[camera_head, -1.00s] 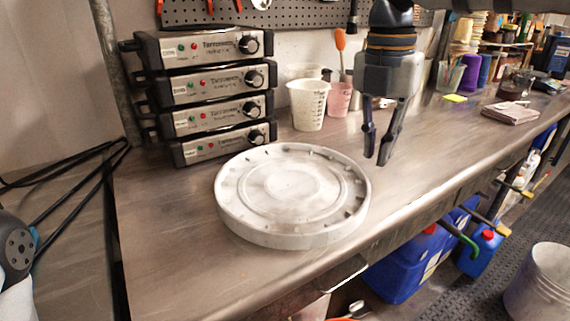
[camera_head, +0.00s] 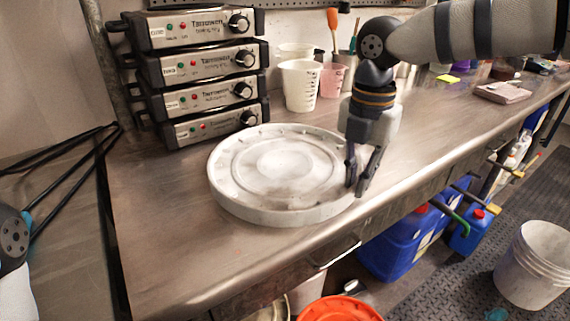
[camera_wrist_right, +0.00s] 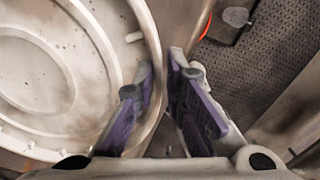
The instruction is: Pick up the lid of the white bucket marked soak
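A round white lid (camera_head: 283,160) with a raised, notched rim lies flat on the metal bench. No "soak" marking is readable on it. My right gripper (camera_head: 356,188) points down at the lid's right edge. In the right wrist view, the gripper (camera_wrist_right: 160,65) has one finger over the lid (camera_wrist_right: 40,85) and the other outside it, with the rim between them. The fingers are apart; firm contact with the rim does not show. My left gripper is not in view.
Stacked control boxes (camera_head: 205,65) stand behind the lid. A whitish bucket (camera_head: 540,265) stands on the floor at right. Blue canisters (camera_head: 398,245) sit below the bench.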

